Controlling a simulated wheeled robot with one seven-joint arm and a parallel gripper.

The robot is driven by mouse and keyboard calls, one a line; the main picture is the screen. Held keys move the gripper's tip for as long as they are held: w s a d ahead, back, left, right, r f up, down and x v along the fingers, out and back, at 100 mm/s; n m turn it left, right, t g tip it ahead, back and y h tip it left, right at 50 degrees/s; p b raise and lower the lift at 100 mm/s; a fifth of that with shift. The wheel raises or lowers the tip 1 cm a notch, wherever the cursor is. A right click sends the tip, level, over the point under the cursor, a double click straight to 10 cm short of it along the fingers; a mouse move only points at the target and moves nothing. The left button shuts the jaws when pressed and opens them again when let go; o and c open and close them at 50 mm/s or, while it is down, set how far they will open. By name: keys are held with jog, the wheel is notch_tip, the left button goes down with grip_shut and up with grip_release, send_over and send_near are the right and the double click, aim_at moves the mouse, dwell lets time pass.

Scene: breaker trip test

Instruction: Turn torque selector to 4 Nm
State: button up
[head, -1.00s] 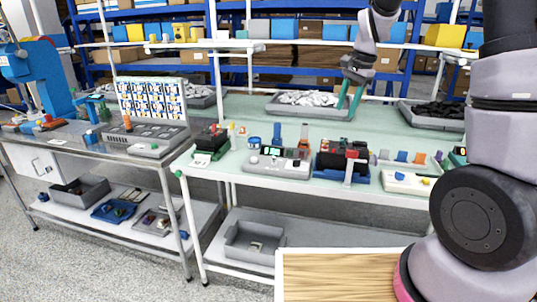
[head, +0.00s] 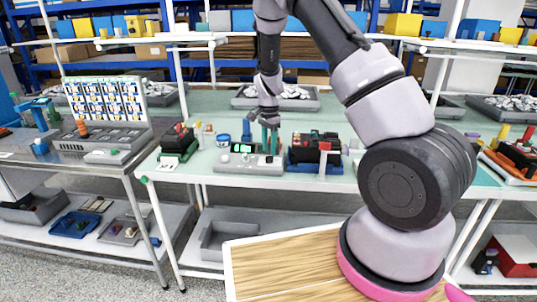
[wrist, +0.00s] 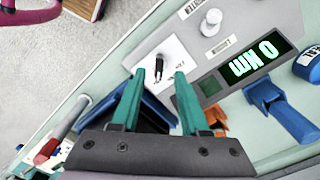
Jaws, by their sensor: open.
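The grey torque tester (head: 248,160) stands at the front of the green-topped bench. Its lit display (wrist: 254,61) reads 0 Nm, seen inverted in the wrist view. A small black pointer knob (wrist: 158,68), apparently the torque selector, stands on a white plate on the panel; its scale marks are too small to read. A white round knob (wrist: 211,22) is beside it. My gripper (wrist: 156,77) has teal fingers, open and apart, pointing down over the tester's right end in the head view (head: 269,143). The black knob shows between the fingertips in the wrist view; contact cannot be told.
A blue-handled tool (wrist: 280,108) stands close beside the display. A black device on a blue base (head: 312,153) is just right of the tester. A blue round container (head: 224,139) is to its left. A grey tray of parts (head: 268,103) lies behind my gripper.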

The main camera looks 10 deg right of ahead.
aim_at(270, 159)
jog(key=shift+d+f, duration=0.1)
jog(key=shift+f, duration=1.4)
grip_shut()
jog(key=shift+n, duration=0.4)
jog(key=n, duration=0.3)
jog(key=shift+n, duration=0.3)
jog(key=n, duration=0.4)
jog(key=shift+n, duration=0.3)
